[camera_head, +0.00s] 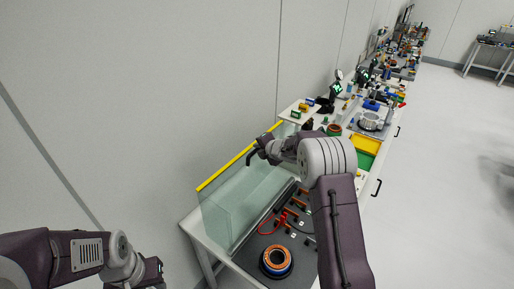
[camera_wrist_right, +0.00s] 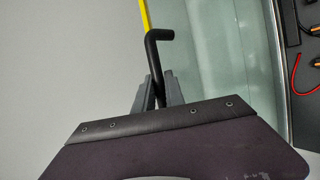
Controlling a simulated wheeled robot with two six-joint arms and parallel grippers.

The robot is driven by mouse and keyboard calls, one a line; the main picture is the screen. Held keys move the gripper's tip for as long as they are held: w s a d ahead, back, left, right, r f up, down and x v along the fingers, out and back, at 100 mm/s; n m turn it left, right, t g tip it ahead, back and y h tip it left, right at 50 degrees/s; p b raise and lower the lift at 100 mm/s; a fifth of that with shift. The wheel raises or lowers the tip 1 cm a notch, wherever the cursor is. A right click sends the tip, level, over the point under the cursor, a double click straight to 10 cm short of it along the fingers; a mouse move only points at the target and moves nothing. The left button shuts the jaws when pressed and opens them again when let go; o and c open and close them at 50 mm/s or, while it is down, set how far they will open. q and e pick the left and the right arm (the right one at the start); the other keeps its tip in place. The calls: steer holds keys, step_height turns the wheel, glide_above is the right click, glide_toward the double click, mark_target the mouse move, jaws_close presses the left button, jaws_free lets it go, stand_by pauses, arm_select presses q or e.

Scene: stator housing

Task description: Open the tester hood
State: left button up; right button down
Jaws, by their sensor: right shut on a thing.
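The tester hood is a clear, greenish panel (camera_head: 232,205) with a yellow upper edge (camera_head: 232,163). It stands steeply along the wall side of the bench, and the dark tester bed (camera_head: 247,257) shows uncovered beside it. My right gripper (camera_head: 259,152) is at the yellow edge. In the right wrist view its fingers (camera_wrist_right: 158,92) are closed around the black bent handle (camera_wrist_right: 154,60), beside the yellow strip (camera_wrist_right: 145,15) and the clear panel (camera_wrist_right: 210,45). My left gripper (camera_head: 152,271) is low at the left, apart from the hood; its jaws are not clear.
On the tester bed are a round part with a copper-coloured ring (camera_head: 276,261), a red cable (camera_head: 266,224) and several orange-and-black clamps. Farther along the bench are a yellow-and-green tray (camera_head: 365,147) and a silver housing (camera_head: 371,121). The floor at the right is clear.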

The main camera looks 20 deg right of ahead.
steer(key=shift+a+f, duration=0.15)
steer(key=c, duration=1.6)
jaws_free()
steer(key=shift+c, duration=0.2)
steer(key=shift+s+r, duration=0.25)
steer(key=b+v, duration=0.1)
steer(key=v, duration=0.7)
steer(key=shift+s+r+b, duration=0.15)
steer(key=shift+s+b, duration=0.15)
steer(key=shift+w, duration=0.1)
